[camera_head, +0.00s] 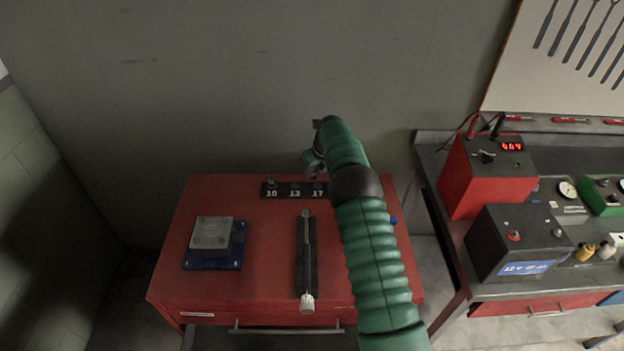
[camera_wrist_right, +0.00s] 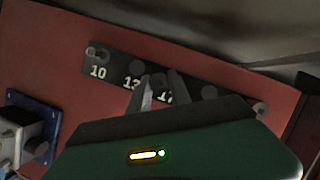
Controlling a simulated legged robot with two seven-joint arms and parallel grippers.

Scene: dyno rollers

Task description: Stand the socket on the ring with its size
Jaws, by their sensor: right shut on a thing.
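A dark strip (camera_head: 285,189) marked 10, 13 and 17 lies at the back of the red cabinet top. It also shows in the right wrist view (camera_wrist_right: 115,59). A small metallic socket (camera_wrist_right: 97,53) stands by the 10. My right gripper (camera_head: 314,165) is above the strip's right part, partly hidden by its own arm. In the right wrist view my right gripper (camera_wrist_right: 160,76) has its fingers over the 13 and 17 area, shut on a small socket, mostly hidden between them. Its size and whether it touches the strip cannot be told. My left gripper is out of view.
A blue-based grey block (camera_head: 212,234) is at left. A workbench with a red power supply (camera_head: 486,174) and a battery (camera_head: 517,243) stands at right. The cabinet's front left is clear.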

